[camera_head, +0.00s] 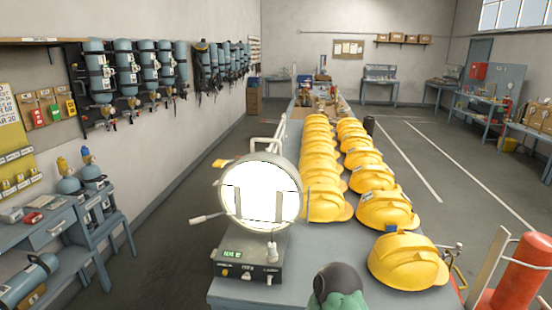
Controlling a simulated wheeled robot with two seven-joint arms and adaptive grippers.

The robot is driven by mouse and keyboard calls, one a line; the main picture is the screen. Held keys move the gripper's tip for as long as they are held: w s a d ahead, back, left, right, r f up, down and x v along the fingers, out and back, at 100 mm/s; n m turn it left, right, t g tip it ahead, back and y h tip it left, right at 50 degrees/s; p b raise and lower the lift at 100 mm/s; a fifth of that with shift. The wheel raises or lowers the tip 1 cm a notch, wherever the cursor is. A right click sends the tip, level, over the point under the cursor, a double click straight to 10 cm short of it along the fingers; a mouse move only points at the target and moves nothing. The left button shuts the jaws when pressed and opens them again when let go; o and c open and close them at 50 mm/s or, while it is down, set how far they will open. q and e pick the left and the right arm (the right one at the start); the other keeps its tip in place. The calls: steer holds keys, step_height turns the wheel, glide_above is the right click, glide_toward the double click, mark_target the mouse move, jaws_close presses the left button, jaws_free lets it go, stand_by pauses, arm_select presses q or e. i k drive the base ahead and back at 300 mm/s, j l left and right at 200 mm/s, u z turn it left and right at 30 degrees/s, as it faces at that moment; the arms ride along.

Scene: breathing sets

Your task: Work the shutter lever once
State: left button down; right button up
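A signal lamp (260,190) with a round, bright white face stands on the near end of the long table, facing me. A thin line and two grey upright shapes show across its face. A lever with a pale handle (203,219) sticks out at the lamp's lower left, angled slightly down to its tip. A yellow-orange tab (223,162) shows at its upper left. Below is a dark control box (248,262) with a green display, knobs and a pale switch (272,252). Neither of my grippers is in view, and nothing visible touches the lever.
Rows of yellow helmets (326,205) fill the long table (310,240) behind and right of the lamp. A dark rounded object with green (338,285) is at the near edge. A red cylinder (523,270) stands right. A workbench (50,225) is left, with clear floor between.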

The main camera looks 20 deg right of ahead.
mark_target(218, 163)
steer(key=l, duration=0.75)
steer(key=i+l, duration=0.1)
steer(key=l, duration=0.65)
